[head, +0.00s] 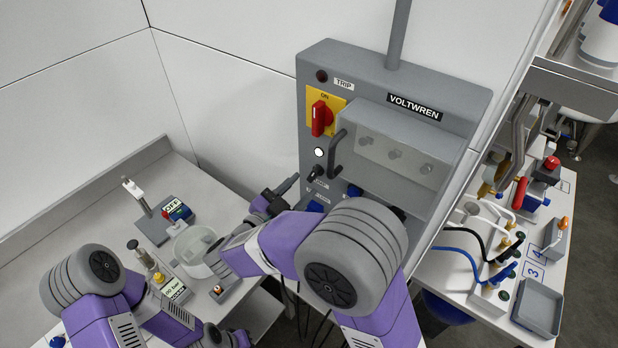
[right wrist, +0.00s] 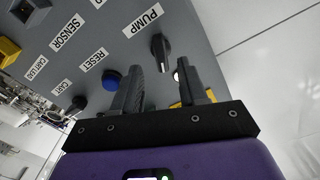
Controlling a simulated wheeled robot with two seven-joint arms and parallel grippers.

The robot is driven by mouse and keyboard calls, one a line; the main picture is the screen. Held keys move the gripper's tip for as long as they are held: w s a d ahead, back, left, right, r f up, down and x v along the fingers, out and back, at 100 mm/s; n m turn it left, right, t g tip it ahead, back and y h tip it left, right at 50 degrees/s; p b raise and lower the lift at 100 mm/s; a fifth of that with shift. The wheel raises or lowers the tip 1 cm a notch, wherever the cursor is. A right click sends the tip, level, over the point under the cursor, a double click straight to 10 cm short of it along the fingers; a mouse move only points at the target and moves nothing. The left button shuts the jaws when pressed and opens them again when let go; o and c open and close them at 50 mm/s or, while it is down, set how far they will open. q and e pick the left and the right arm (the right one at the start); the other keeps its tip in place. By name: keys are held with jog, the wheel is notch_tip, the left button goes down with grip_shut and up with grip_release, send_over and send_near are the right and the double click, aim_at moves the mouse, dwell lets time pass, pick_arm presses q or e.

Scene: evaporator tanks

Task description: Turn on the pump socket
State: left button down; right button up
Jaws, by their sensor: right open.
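The grey VOLTWREN panel (head: 345,65) stands on the wall side of the bench. Its black pump knob (head: 315,173) sits below a white lamp, and in the right wrist view the knob (right wrist: 162,52) stands beside the PUMP label (right wrist: 142,20). My right gripper (head: 290,187) is just left of the knob in the head view. In the right wrist view the open gripper (right wrist: 158,72) has its fingertips on either side of the knob, with the knob apparently just beyond them. Contact cannot be told.
A red rotary switch (head: 321,118) on a yellow plate and a dark handle (head: 338,150) are close by. A clear beaker (head: 196,250) stands on the bench under my right arm.

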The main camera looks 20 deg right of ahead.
aim_at(311, 177)
jog(key=x, duration=0.4)
jog(key=shift+w, duration=0.2)
grip_shut()
